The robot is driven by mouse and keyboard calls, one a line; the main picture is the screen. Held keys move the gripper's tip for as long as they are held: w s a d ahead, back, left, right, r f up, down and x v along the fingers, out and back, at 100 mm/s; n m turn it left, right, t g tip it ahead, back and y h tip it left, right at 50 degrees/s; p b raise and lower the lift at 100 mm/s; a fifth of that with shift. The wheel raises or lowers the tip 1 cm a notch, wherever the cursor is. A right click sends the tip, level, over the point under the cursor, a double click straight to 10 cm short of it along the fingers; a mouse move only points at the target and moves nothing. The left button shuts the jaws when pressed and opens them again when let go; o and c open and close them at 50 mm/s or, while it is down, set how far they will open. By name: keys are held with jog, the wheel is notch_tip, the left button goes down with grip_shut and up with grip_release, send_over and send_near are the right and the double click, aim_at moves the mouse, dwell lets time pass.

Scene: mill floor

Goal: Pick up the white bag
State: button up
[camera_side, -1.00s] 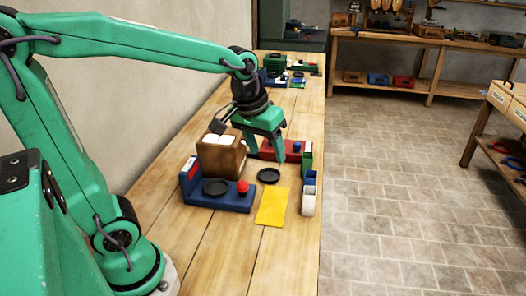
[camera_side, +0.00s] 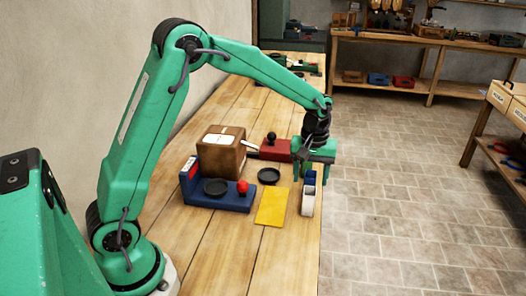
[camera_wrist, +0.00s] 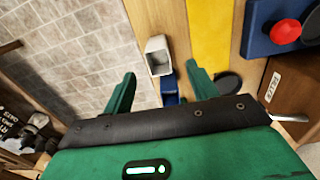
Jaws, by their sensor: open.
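The white bag (camera_side: 308,204) looks like a small open-topped box shape, standing upright at the bench's right edge in the side view. A blue one (camera_side: 310,179) stands directly behind it. In the wrist view the white bag (camera_wrist: 158,58) lies just beyond the fingertips, about midway between them, with the blue one (camera_wrist: 169,84) nearer me. My gripper (camera_side: 312,178) is open and empty, above and just behind the bags. In the wrist view, one finger of my gripper (camera_wrist: 160,72) is over the floor side and the other over the bench.
A yellow sheet (camera_side: 272,206) lies left of the white bag, with a black round dish (camera_side: 268,176) behind it. A blue scale-like device with a red knob (camera_side: 230,197), a cardboard box (camera_side: 221,158) and a red block (camera_side: 275,149) stand further left and back. The bench drops to open floor on the right.

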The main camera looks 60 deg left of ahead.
aim_at(310, 190)
jog(key=shift+w+f, duration=0.2)
jog(key=shift+f, duration=0.1)
jog(key=shift+w+a+f, duration=0.1)
jog(key=shift+w+f, duration=0.05)
jog(key=shift+f, duration=3.75)
jog(key=c, duration=1.1)
jog(key=shift+r, duration=0.2)
